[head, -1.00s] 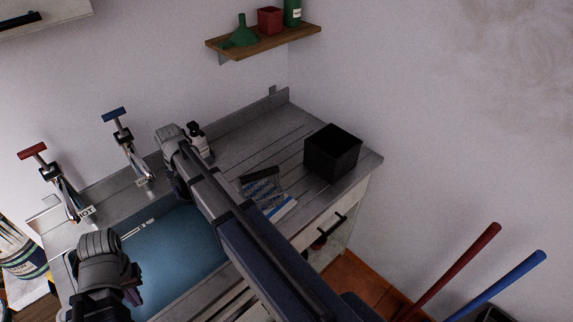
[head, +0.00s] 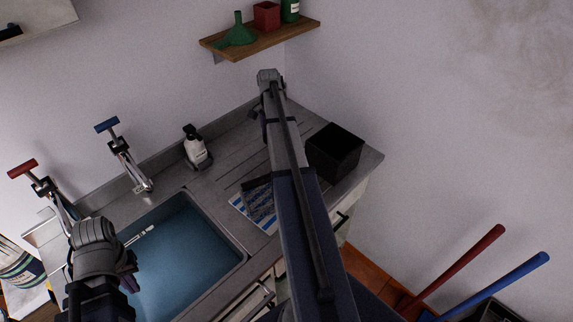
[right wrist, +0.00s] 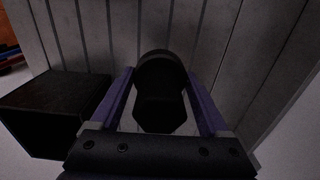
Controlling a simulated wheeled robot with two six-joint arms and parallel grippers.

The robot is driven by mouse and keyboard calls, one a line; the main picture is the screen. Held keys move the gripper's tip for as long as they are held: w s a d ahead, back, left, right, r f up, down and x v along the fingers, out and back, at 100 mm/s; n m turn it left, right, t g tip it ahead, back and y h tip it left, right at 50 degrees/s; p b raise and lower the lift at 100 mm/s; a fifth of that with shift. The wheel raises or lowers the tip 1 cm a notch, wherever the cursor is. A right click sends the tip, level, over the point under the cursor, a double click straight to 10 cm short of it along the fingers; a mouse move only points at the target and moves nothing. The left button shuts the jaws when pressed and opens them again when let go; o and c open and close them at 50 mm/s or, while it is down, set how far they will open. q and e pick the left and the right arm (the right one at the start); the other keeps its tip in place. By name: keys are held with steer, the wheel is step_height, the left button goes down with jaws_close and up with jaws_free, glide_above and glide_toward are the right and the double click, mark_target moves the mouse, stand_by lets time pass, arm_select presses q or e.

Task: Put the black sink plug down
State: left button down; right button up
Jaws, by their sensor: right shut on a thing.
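The black sink plug (right wrist: 160,105) shows in the right wrist view as a dark, rounded piece between the two purple fingers of my right gripper (right wrist: 160,74). The gripper is shut on it, above the grooved grey draining board (right wrist: 100,35). I cannot tell whether the plug touches the board. In the head view my right arm reaches over the board to its back, and the plug is hidden there. My left gripper (head: 128,280) is at the lower left, beside the blue sink (head: 190,250); its jaws are not clear.
A black box (head: 335,150) stands on the board's right end; in the wrist view it (right wrist: 45,105) is left of the gripper. A soap bottle (head: 195,147) stands behind the sink. A striped cloth (head: 240,203) with a dark item on it lies beside my arm.

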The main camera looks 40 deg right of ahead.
steer(key=shift+d, duration=0.2)
step_height(320, 180, down, 10)
steer(key=b, duration=1)
steer(key=shift+f, duration=0.1)
steer(key=o, duration=1.4)
step_height(320, 180, up, 12)
steer(key=p, duration=1.2)
steer(key=shift+r, duration=0.2)
